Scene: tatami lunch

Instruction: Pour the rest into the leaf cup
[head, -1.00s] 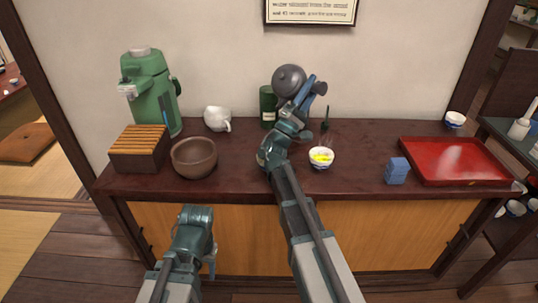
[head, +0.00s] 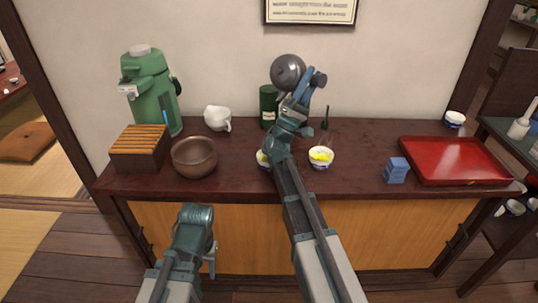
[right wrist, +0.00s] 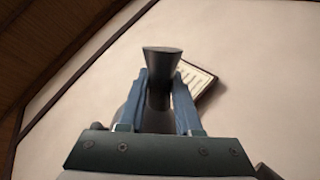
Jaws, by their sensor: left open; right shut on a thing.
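My right gripper (head: 304,88) is shut on the dark handle (right wrist: 159,75) of a round dark grey teapot (head: 287,72), held high above the counter near the wall. A small white and blue cup (head: 321,159) with yellow-green liquid stands below and to the right of the pot. A second such cup (head: 262,160) stands to its left, mostly hidden behind my right arm. I cannot tell which cup bears a leaf. My left gripper (head: 212,264) is low in front of the counter, open and touching nothing; its fingers are barely visible.
On the counter (head: 360,145) are a wooden slatted box (head: 140,150), brown bowl (head: 195,158), green flask (head: 150,90), white pitcher (head: 216,118), green canister (head: 268,105), blue block (head: 397,170), red tray (head: 450,160) and another cup (head: 454,119).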

